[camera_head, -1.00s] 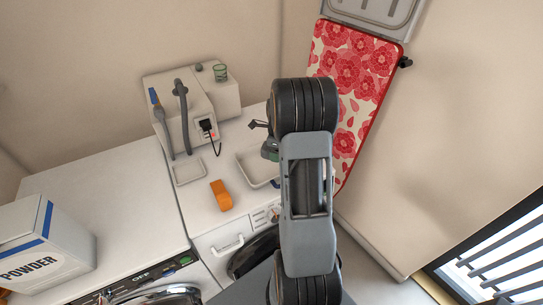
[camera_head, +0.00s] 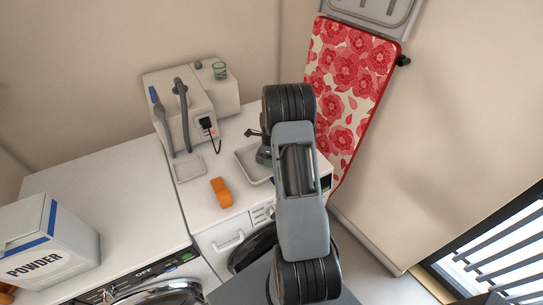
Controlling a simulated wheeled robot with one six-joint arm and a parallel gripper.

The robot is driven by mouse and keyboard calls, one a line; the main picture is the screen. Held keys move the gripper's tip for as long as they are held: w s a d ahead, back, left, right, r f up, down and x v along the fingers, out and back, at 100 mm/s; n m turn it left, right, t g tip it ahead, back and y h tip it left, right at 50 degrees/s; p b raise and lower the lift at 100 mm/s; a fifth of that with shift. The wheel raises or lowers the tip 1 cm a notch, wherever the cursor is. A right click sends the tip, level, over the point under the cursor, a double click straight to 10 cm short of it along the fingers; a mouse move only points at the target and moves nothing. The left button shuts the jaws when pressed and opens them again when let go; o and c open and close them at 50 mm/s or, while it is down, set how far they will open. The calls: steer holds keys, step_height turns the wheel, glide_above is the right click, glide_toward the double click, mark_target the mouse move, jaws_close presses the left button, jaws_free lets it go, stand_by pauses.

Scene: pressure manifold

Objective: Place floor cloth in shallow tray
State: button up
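An orange folded piece (camera_head: 221,192), which may be the floor cloth, lies on the white right-hand machine top near its front edge. A shallow white tray (camera_head: 243,168) with a raised rim sits to its right, its right part hidden behind my arm. A smaller shallow tray (camera_head: 188,168) lies to the left, by the grey box unit. I cannot tell which tray is meant. My gripper (camera_head: 257,134) shows only as a small dark part left of my arm, above the tray's far end. Its fingers are mostly hidden, and I cannot see whether it holds anything.
A powder box (camera_head: 50,245) stands on the left machine. A flowered ironing board (camera_head: 350,85) leans on the wall behind my arm.

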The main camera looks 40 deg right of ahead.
steer(key=shift+f, duration=0.1)
steer(key=o, duration=0.9)
